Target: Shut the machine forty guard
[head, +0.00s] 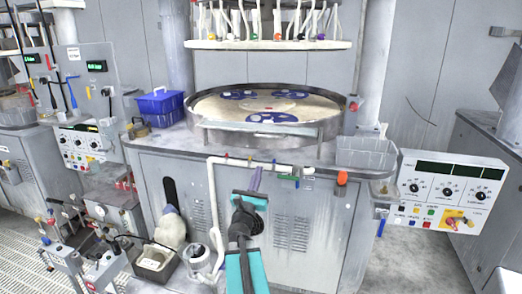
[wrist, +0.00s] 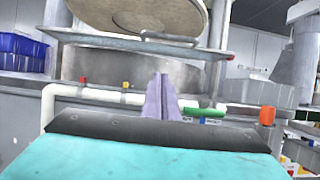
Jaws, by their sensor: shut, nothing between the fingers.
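The polishing machine (head: 300,160) stands ahead, with a round platen basin (head: 345,106) on its top. A pale flat panel (head: 262,127), which looks like the guard, runs across the front of the basin, roughly level. No number forty is readable. In the wrist view the panel's edge (wrist: 100,40) crosses the upper picture, with a bar-like handle (wrist: 170,38) above it. My gripper (head: 257,176) is shut and empty, its purple fingers pointing up at the machine's front edge. In the wrist view the fingertips (wrist: 161,80) are below the panel; contact cannot be told.
A white pipe (head: 212,190) and small coloured valves (head: 248,162) line the machine's front. A blue bin (head: 160,103) stands left on the top, a clear tray (head: 366,152) right. A control box (head: 450,190) juts out right. Buckets and a sack crowd the floor at left.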

